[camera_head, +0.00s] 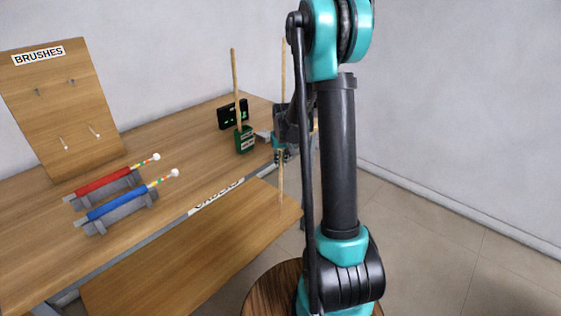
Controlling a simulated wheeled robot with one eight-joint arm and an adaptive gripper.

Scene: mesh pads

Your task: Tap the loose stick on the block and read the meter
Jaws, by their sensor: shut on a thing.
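My gripper (282,156) is at the right end of the table, partly hidden behind my own arm. It is shut on a long thin wooden stick (281,185), which is upright. The stick reaches well above and below the jaws, and its lower end is in front of the table edge. A second wooden stick (236,85) stands upright in a dark green holder (244,140) with a small label, left of my gripper. A black meter (232,115) with green lit marks stands behind the holder. A small grey block-like thing (262,136) lies between holder and gripper, partly hidden.
Red (103,184) and blue (117,205) rods with white ball tips lie on grey cradles at the table's left. A pegboard marked BRUSHES (62,110) stands behind them. A lower wooden board (190,250) with a partly readable label juts out in front. The middle tabletop is clear.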

